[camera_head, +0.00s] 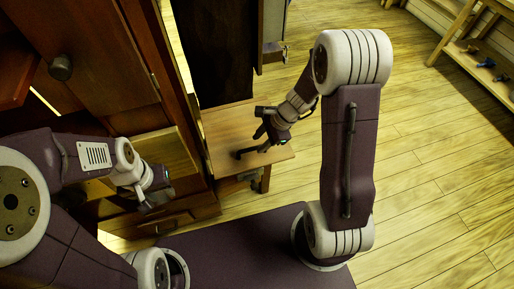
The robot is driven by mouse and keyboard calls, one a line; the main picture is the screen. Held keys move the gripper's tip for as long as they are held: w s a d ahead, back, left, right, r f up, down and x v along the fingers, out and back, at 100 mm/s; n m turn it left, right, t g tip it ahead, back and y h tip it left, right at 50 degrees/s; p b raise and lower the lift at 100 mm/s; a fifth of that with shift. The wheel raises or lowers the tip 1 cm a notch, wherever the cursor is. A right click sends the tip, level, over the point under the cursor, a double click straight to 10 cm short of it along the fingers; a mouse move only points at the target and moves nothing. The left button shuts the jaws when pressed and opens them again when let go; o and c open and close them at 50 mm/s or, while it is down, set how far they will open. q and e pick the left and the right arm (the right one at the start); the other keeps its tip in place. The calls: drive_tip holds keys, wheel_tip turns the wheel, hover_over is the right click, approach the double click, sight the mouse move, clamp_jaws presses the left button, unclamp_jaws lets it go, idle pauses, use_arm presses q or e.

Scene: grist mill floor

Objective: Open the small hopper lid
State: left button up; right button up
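A small light-wood panel (222,128) lies flat on a low wooden box beside the tall cabinet, and it looks like the hopper lid, lying closed. A dark bar handle (247,153) sits on it near its front edge. My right gripper (262,135) is over the panel at the handle. Its fingers are small and dark here, so I cannot tell whether they are around the handle or only close to it. My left gripper (158,195) is low at the left, in front of the cabinet's lower part, apart from the panel. Its fingers are unclear.
A tall dark wooden cabinet (110,60) with a round knob (61,67) fills the left. A dark upright piece (225,50) stands behind the panel. A shelf (480,60) with small items is at the far right. The plank floor (430,180) at the right is clear.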

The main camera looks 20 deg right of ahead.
sight(255, 148)
drive_tip(key=shift+b+x, duration=0.4)
drive_tip(key=shift+x, duration=1.15)
clamp_jaws()
drive_tip(key=shift+r, duration=0.1)
